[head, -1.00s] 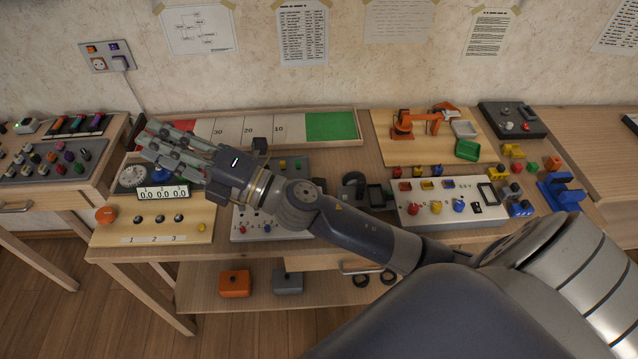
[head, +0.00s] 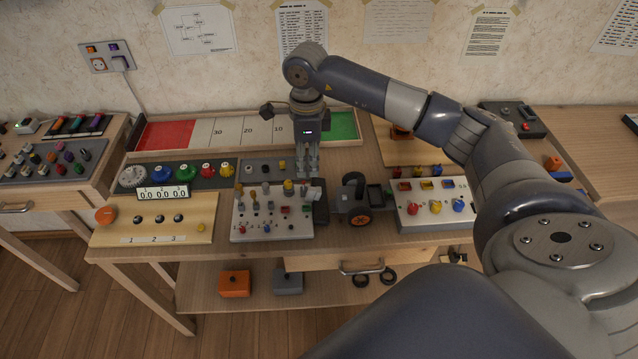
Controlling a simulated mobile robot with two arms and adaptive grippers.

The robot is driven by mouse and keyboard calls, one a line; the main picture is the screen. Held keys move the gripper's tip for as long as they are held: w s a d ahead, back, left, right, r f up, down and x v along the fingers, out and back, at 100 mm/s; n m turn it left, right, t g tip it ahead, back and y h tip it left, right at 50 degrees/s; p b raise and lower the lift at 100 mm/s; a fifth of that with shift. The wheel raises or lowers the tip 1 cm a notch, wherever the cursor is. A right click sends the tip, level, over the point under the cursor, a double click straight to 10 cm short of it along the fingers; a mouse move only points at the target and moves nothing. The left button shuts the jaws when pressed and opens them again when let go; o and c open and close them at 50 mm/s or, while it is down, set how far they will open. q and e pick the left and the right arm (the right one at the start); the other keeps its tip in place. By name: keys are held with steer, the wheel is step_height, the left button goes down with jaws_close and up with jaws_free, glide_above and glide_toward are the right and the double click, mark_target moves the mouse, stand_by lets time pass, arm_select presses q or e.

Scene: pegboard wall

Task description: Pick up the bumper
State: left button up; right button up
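I cannot tell for sure which thing is the bumper. A dark, narrow block (head: 320,205) stands at the right end of the white pegboard panel, beside a dark cart with an orange wheel (head: 357,217), and may be it. My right gripper (head: 308,173) points straight down above the back of the table, behind the pegboard panel and up and left of the dark block. Its fingers look close together, but their gap is not clear. I see nothing held between them. My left gripper is not in view.
The white pegboard panel (head: 262,232) holds several coloured pegs. A dark strip with several coloured knobs (head: 184,174) lies to the left, behind a wooden counter board (head: 110,233). A white panel (head: 440,216) with coloured parts lies to the right. A shallow marked tray (head: 205,133) runs along the back.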

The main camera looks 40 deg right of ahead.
mark_target(309, 190)
steer(key=shift+s+d+f, duration=0.1)
steer(key=shift+d+f, duration=0.2)
steer(key=shift+f, duration=0.05)
step_height(309, 190, down, 4)
steer(key=shift+f+p, duration=0.25)
steer(key=shift+p, duration=0.2)
steer(key=f, duration=0.1)
steer(key=f+p, duration=0.1)
steer(key=f, duration=0.3)
steer(key=shift+a+p, duration=0.25)
steer(key=shift+p, duration=0.15)
steer(key=shift+f, duration=0.2)
jaws_close()
